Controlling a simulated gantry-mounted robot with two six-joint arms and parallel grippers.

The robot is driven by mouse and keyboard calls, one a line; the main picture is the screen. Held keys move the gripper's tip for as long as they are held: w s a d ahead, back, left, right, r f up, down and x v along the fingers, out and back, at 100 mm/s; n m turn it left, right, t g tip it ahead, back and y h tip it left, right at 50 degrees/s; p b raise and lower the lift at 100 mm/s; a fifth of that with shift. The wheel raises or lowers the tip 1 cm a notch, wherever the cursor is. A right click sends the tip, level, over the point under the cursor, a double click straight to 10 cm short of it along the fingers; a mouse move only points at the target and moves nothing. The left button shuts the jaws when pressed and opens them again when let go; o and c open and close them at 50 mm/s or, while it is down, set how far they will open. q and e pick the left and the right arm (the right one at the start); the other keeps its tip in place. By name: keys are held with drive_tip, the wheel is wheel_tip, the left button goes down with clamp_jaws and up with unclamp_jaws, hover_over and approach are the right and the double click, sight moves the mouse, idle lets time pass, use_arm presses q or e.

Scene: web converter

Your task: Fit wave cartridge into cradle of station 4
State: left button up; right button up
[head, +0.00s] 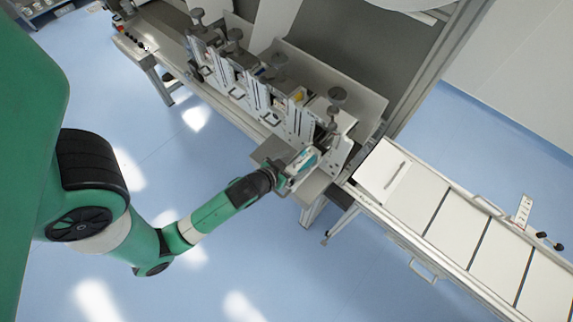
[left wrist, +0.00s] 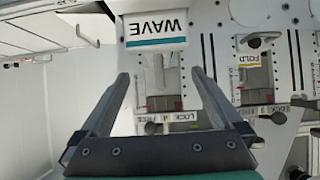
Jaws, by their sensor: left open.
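The wave cartridge (left wrist: 155,29), white with a WAVE label and a teal stripe, sits at the end station in the left wrist view, just beyond my fingertips. In the head view its white and teal body (head: 306,158) shows at the near right end of the row of stations. My left gripper (left wrist: 160,74) is open, its two fingers apart with nothing held between them. In the head view the left gripper (head: 291,175) is close in front of the cartridge. A LOCK/FREE plate (left wrist: 168,116) shows below the cartridge. How deeply the cartridge is seated cannot be told. My right gripper is not in view.
A neighbouring station with a FOLD label (left wrist: 247,77) is right of the cartridge in the wrist view. Several stations with dark knobs (head: 235,70) line the machine. A white-topped bench (head: 440,222) runs off to the right. The blue floor in front is clear.

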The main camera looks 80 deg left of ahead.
use_arm(q)
drive_tip(key=v, duration=0.5)
drive_tip(key=shift+s+r, duration=0.15)
idle(0.4)
